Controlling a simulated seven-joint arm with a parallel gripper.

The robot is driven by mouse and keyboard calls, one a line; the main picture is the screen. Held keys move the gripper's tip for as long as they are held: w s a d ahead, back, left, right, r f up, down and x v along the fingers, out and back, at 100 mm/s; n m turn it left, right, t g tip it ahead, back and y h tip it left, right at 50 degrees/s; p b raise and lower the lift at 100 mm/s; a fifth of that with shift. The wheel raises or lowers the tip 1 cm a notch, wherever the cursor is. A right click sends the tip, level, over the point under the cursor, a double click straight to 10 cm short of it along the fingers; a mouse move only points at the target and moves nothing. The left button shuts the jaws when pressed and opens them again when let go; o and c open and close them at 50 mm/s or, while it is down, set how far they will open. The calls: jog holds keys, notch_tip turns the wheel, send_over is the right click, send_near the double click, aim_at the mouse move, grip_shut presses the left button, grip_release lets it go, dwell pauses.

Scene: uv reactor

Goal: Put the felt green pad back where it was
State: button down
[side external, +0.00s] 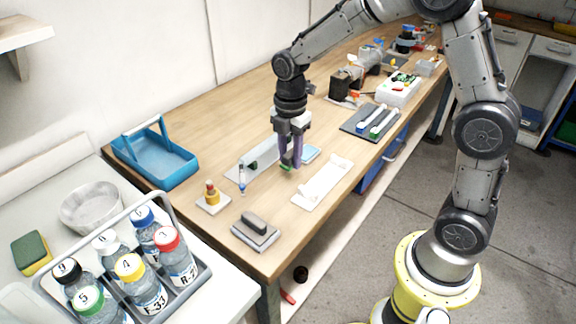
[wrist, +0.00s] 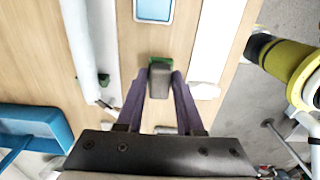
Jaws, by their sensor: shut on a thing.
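My gripper (side external: 290,163), with its purple fingers, points down over the wooden table. In the wrist view my gripper (wrist: 160,80) is shut on a small grey block with a green pad (wrist: 158,61) showing along its far edge. The green pad (side external: 286,168) also shows low between the fingertips in the side view. It is at or just above the table; I cannot tell whether it touches. A grey plate (side external: 240,173) lies to the left with a dark green piece (side external: 252,166) on it. A light blue pad (side external: 311,153) lies just beyond the fingers.
A white strip (side external: 318,184) lies to the right of the gripper. A blue tote (side external: 160,160) is at the left. Bare wood lies between the strips.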

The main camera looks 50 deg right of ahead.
aim_at(288, 176)
jog(key=shift+w+f, duration=0.25)
jog(key=shift+f, duration=1.65)
jog(key=shift+f, duration=0.15)
jog(key=c, duration=0.5)
grip_release()
jog(key=shift+c, duration=0.2)
